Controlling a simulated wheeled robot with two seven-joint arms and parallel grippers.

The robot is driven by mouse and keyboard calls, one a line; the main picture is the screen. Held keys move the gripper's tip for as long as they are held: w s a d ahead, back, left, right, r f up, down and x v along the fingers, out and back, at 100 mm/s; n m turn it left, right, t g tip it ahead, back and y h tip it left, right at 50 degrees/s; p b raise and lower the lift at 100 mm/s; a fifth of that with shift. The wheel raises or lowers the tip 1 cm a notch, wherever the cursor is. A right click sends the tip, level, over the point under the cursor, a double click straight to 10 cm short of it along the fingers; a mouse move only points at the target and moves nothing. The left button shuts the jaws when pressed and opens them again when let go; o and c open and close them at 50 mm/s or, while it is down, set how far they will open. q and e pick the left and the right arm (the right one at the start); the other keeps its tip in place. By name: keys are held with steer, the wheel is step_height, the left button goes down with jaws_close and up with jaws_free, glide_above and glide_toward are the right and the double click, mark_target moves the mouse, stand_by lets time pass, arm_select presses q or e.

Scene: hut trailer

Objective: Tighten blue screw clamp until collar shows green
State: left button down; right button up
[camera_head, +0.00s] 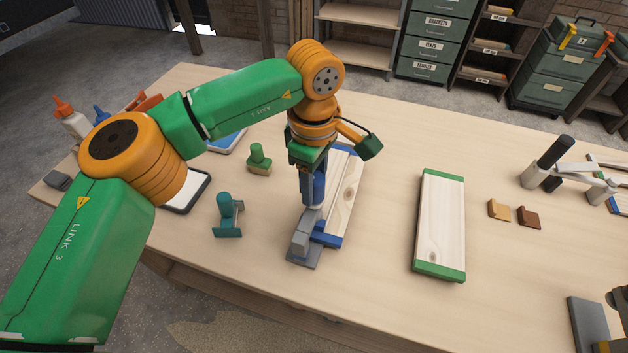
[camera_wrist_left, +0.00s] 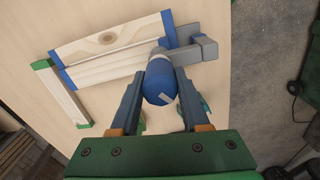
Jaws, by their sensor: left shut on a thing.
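The blue screw clamp has a grey metal frame (camera_head: 303,243) at the near end of a pale wooden board with blue ends (camera_head: 346,190). Its blue handle (camera_head: 319,188) stands up from the frame. My left gripper (camera_head: 313,190) reaches down from above and is shut on the handle. In the left wrist view the blue handle (camera_wrist_left: 160,82) sits between the two fingers of the left gripper (camera_wrist_left: 160,92), and a pale mark shows on its end. The grey frame (camera_wrist_left: 197,48) lies beyond it. I cannot make out the collar or its colour.
A green-ended board (camera_head: 441,225) lies to the right. A teal clamp-like tool (camera_head: 228,214) and a green one (camera_head: 259,160) stand left of the arm. Tan and brown blocks (camera_head: 499,209) lie further right. Bare tabletop separates the two boards.

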mark_target(315, 177)
arm_select(q)
steer(key=shift+c, duration=1.9)
jaws_free()
step_height(315, 177, up, 7)
steer(key=shift+r+b, duration=0.1)
steer(key=shift+b, duration=0.2)
